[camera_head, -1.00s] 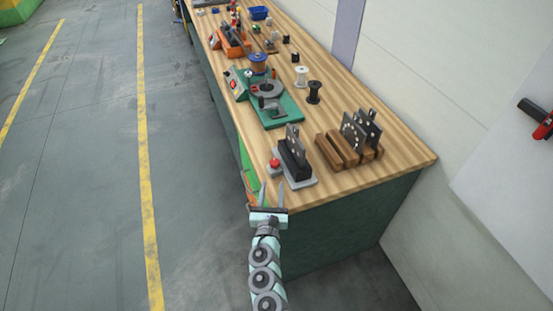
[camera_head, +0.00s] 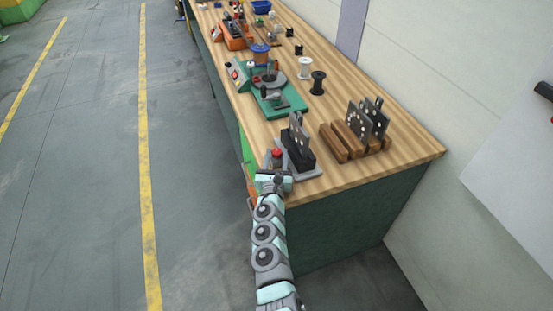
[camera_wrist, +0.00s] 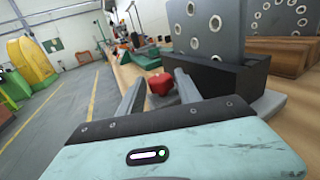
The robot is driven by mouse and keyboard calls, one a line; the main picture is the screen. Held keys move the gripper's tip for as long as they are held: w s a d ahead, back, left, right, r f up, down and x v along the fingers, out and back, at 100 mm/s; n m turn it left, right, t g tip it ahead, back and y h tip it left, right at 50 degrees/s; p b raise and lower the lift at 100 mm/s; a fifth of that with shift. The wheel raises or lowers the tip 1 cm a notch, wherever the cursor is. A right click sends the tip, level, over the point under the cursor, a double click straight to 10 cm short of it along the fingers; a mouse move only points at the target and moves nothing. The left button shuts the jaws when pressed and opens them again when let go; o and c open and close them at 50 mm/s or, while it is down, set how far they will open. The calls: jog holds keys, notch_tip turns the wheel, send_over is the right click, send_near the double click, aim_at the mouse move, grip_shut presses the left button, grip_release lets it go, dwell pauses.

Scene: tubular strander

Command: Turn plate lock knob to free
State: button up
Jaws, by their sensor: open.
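The red knob (camera_head: 277,152) sits on the grey base at the left of a black block that holds an upright grey plate (camera_head: 299,132) with holes. In the wrist view the red knob (camera_wrist: 161,84) lies ahead of my gripper (camera_wrist: 155,85), between the fingertips or just beyond them; I cannot tell which. The two fingers are spread apart, with nothing gripped. In the wrist view the black block (camera_wrist: 215,74) and the holed plate (camera_wrist: 204,27) stand right of the knob. In the head view my gripper (camera_head: 275,166) is at the bench's near left edge, beside the knob, its fingers partly hidden.
A wooden rack (camera_head: 340,145) with more holed plates stands right of the black block. A green machine (camera_head: 279,103) and two spools are farther along the bench. The floor left of the bench is clear.

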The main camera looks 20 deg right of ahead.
grip_shut()
jog(key=y+b, duration=0.1)
jog(key=f+n+y+b, duration=0.1)
jog(key=b, duration=0.1)
jog(key=shift+s+d+t, duration=0.15)
jog(key=shift+d+t, duration=0.05)
jog(key=shift+t, duration=0.2)
jog(key=shift+d+f+n+y+b, duration=0.1)
jog(key=shift+n+y+b, duration=0.5)
jog(key=shift+b, duration=0.3)
jog(key=n+y+b, duration=0.1)
jog(key=y+b, duration=0.1)
jog(key=b, duration=0.2)
jog(key=shift+d+t, duration=0.1)
jog(key=shift+t, duration=0.3)
jog(key=n+y+b, duration=0.1)
jog(key=b, duration=0.1)
jog(key=shift+r+y+b, duration=0.3)
jog(key=shift+r+b, duration=0.05)
jog(key=shift+r, duration=0.1)
grip_release()
jog(key=shift+s+r, duration=0.1)
